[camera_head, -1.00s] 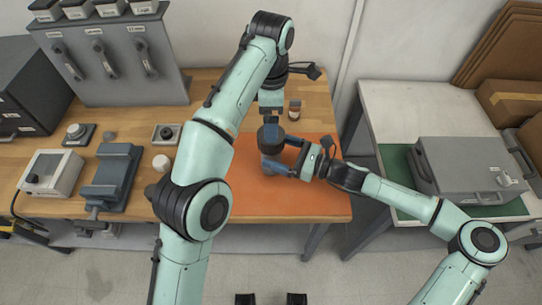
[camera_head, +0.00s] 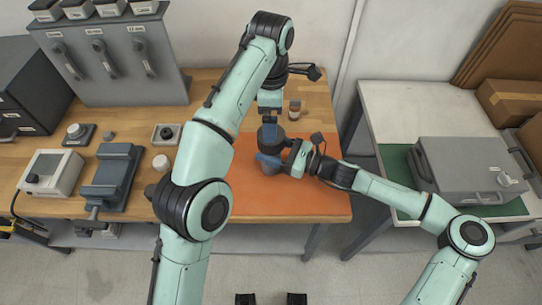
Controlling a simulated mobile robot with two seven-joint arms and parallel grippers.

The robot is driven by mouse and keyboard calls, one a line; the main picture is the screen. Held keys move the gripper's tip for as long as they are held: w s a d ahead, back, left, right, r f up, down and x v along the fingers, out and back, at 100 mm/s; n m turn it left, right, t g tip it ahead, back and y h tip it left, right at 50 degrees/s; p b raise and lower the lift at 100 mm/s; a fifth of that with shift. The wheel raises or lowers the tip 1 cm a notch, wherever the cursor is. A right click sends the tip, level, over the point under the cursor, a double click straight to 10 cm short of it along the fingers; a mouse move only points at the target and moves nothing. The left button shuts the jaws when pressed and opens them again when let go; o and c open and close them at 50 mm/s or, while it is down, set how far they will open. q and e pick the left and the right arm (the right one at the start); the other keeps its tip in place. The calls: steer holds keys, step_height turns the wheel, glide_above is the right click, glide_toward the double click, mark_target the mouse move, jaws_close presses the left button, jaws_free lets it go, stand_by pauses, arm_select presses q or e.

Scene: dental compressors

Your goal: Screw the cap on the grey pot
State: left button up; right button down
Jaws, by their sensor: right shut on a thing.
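My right gripper (camera_head: 273,161) comes in from the right over the orange mat (camera_head: 310,195). Its blue fingers are shut on a rounded grey thing (camera_head: 270,170), which looks like the grey pot and is mostly hidden by them. My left gripper (camera_head: 270,130) reaches down from above, its blue fingertips at a dark round piece (camera_head: 280,140) just behind the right fingers. This piece may be the cap; I cannot tell how firmly it is held. Dark piece and grey thing look close together or touching, but the join is hidden.
A grey vise (camera_head: 113,175), a white meter box (camera_head: 52,172) and a small white jar (camera_head: 161,163) stand left on the wooden bench. A small brown-labelled bottle (camera_head: 294,110) stands behind. A grey case (camera_head: 465,165) lies on the right table. The mat's front right is clear.

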arm_select(q)
steer(key=m, duration=0.8)
steer(key=shift+m, duration=0.3)
steer(key=shift+f, duration=4)
